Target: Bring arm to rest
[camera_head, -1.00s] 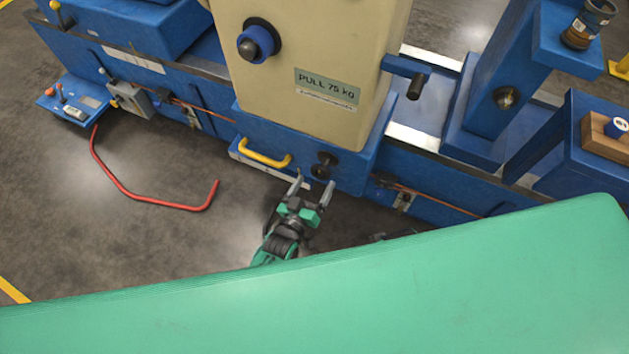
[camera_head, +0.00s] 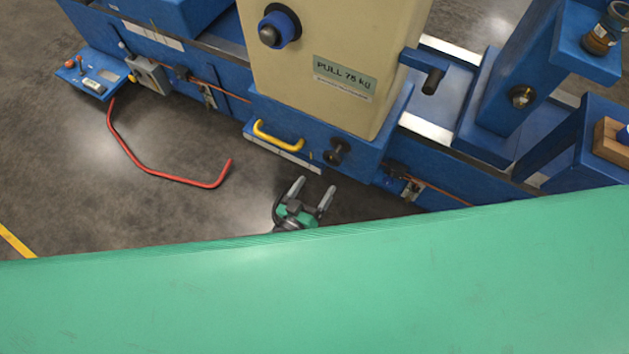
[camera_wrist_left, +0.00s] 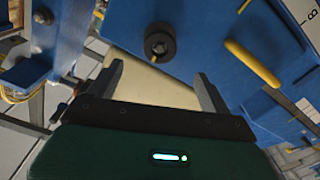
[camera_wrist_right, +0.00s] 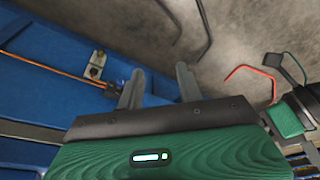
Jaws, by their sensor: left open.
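My left gripper (camera_head: 312,188) is open and empty in the head view, its two grey fingers spread. It is over the floor, in front of the blue base of the cream-coloured stand, apart from the black knob (camera_head: 337,151) and the yellow handle (camera_head: 278,135). In the left wrist view its fingers (camera_wrist_left: 160,85) are wide apart, with the black knob (camera_wrist_left: 160,46) and yellow handle (camera_wrist_left: 252,62) beyond. My right gripper (camera_wrist_right: 160,84) shows only in its wrist view. Its fingers are apart with nothing between them.
The cream stand (camera_head: 335,50) has a PULL 75 kg label. The long blue bench (camera_head: 220,65) crosses the view. A red bent bar (camera_head: 160,172) is at the left above open floor (camera_head: 60,160). A broad green surface (camera_head: 330,280) hides the foreground.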

